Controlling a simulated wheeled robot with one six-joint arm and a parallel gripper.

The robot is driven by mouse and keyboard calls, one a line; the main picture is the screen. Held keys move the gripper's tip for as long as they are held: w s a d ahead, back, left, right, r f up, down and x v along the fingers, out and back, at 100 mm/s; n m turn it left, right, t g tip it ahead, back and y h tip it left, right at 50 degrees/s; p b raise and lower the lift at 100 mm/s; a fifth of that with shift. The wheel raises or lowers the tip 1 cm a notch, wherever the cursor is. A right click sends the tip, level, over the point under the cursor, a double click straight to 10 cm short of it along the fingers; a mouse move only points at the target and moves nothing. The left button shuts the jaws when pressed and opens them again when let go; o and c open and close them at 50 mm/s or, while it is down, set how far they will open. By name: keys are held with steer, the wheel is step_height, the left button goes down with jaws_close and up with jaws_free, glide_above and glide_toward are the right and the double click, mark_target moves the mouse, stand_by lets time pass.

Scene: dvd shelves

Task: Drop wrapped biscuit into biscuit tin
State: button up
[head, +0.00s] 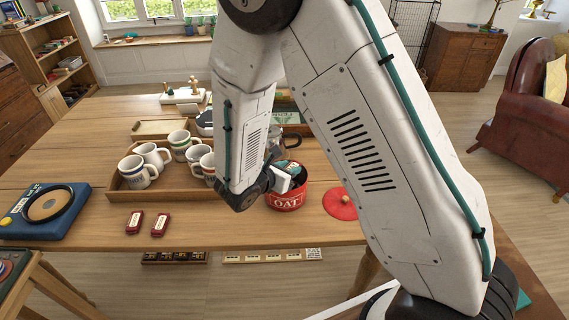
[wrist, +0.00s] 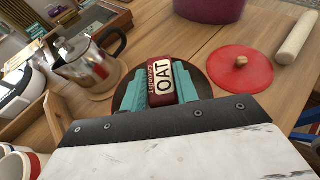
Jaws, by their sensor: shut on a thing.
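My gripper (wrist: 160,88) has teal fingers and is shut on a wrapped biscuit (wrist: 163,80), a small red packet with a white OAT label. The red biscuit tin (head: 287,202), marked OAT, stands open on the table. In the wrist view, its dark round mouth shows behind the fingers and the packet. In the head view, my gripper (head: 290,172) is at the tin's mouth; I cannot tell how far the packet is above or inside the rim. The red lid (head: 340,204) with a wooden knob lies right of the tin. Two more red packets (head: 134,222) (head: 160,225) lie at the front left.
A wooden tray (head: 128,196) of several mugs stands left of the tin. A metal coffee pot (wrist: 92,66) is close behind it. A maroon pot (wrist: 210,7) and a rolling pin (wrist: 296,38) lie beyond.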

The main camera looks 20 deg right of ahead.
steer(key=o, duration=1)
steer(key=v, duration=0.7)
steer(key=shift+s+a+r, duration=0.15)
steer(key=shift+s+a, duration=0.05)
steer(key=shift+a, duration=0.1)
